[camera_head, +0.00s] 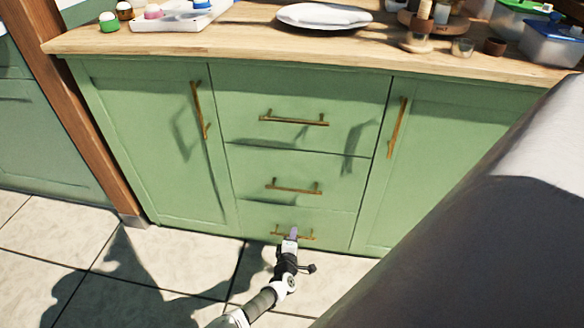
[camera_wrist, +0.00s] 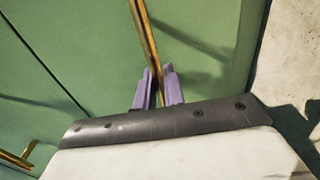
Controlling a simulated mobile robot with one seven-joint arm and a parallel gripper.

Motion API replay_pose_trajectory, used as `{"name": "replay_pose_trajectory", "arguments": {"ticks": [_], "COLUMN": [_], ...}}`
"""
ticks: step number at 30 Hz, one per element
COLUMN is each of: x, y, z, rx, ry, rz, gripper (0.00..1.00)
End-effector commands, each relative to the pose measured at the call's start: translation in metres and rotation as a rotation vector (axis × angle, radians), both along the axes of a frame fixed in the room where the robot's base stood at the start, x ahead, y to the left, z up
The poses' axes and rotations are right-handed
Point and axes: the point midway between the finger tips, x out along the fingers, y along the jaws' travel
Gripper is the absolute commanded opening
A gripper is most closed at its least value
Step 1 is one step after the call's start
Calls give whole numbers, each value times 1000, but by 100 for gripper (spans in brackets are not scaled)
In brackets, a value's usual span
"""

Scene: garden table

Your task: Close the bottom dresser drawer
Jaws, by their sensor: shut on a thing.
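The bottom drawer (camera_head: 255,217) is the lowest of three green drawers in the dresser's middle column. Its front looks flush or nearly flush with the fronts around it; a small gap cannot be ruled out. Its brass bar handle (camera_head: 309,237) runs across the front. My gripper (camera_head: 292,233) is at the middle of this handle, with its purple fingers shut on it. In the wrist view the brass handle (camera_wrist: 145,38) runs down between the two purple fingers of my gripper (camera_wrist: 158,88). The drawer's lower edge is partly hidden behind my gripper.
The middle drawer handle (camera_head: 293,187) and top drawer handle (camera_head: 293,119) are above, on drawers that look closed. Cabinet doors flank the drawers. The wooden countertop (camera_head: 230,38) holds a white plate (camera_head: 323,16), a tray and containers. The tiled floor (camera_head: 165,262) in front is clear.

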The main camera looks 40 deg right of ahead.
Motion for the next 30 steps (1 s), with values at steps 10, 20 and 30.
{"name": "replay_pose_trajectory", "arguments": {"ticks": [10, 20, 30], "x": [4, 3, -3], "y": [-4, -4, 4], "z": [1, 1, 5], "rx": [-1, -3, -1], "ry": [0, 0, 0], "rz": [2, 1, 1], "gripper": [0, 24, 24]}}
